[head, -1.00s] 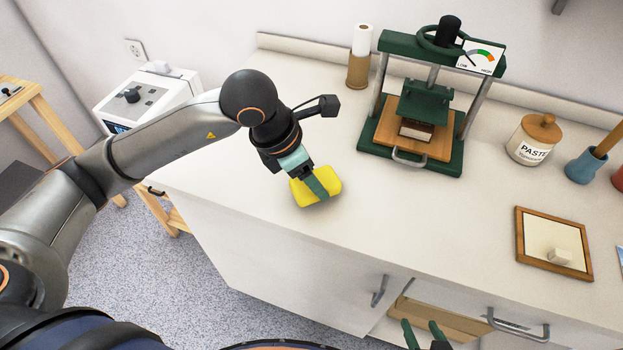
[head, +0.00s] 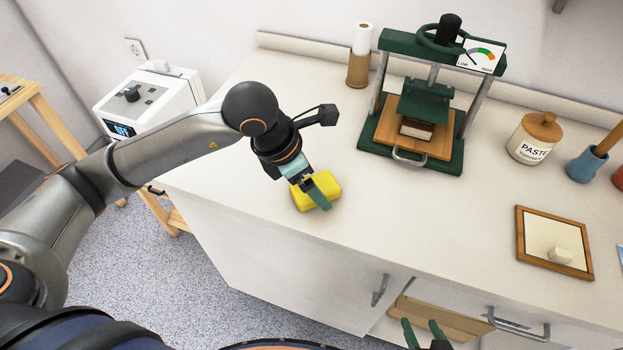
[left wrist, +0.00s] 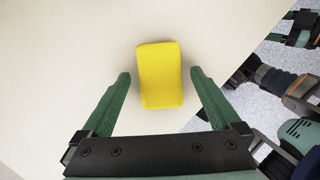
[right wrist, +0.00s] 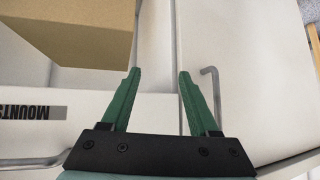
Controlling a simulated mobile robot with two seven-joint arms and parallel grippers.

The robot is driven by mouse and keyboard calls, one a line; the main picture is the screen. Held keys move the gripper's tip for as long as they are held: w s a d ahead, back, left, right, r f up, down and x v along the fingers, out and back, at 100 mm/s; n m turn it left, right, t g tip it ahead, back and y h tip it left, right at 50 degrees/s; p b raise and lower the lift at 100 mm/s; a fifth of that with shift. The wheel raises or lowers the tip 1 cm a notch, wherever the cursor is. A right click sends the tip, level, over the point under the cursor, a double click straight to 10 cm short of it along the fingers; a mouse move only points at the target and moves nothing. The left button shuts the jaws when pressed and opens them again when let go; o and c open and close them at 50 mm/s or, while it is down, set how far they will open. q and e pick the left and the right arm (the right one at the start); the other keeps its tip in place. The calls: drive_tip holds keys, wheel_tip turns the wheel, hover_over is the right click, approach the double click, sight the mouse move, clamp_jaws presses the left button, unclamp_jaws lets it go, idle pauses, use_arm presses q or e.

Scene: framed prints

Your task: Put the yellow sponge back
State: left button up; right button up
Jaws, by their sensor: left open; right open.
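The yellow sponge (head: 328,186) lies on the white counter, left of the press. In the left wrist view the sponge (left wrist: 160,76) sits between and just beyond the two open green fingers, with a gap on each side. My left gripper (head: 314,192) is open above the sponge and hides part of it in the head view; it also shows in the left wrist view (left wrist: 160,82). My right gripper (head: 421,332) is open and empty low in front of the drawers; the right wrist view shows its fingers (right wrist: 158,80) apart with nothing between them.
A green press (head: 412,165) with a book in it stands at the back. A paste jar (head: 532,140) and a wood-framed tray (head: 540,229) with a small white block are to the right. A drawer (head: 435,316) is partly open below. The counter around the sponge is clear.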

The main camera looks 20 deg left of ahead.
use_arm(q)
drive_tip(key=shift+r, duration=0.25)
drive_tip(key=p+v, duration=0.1)
drive_tip(key=v, duration=1.1)
drive_tip(key=shift+f, duration=0.1)
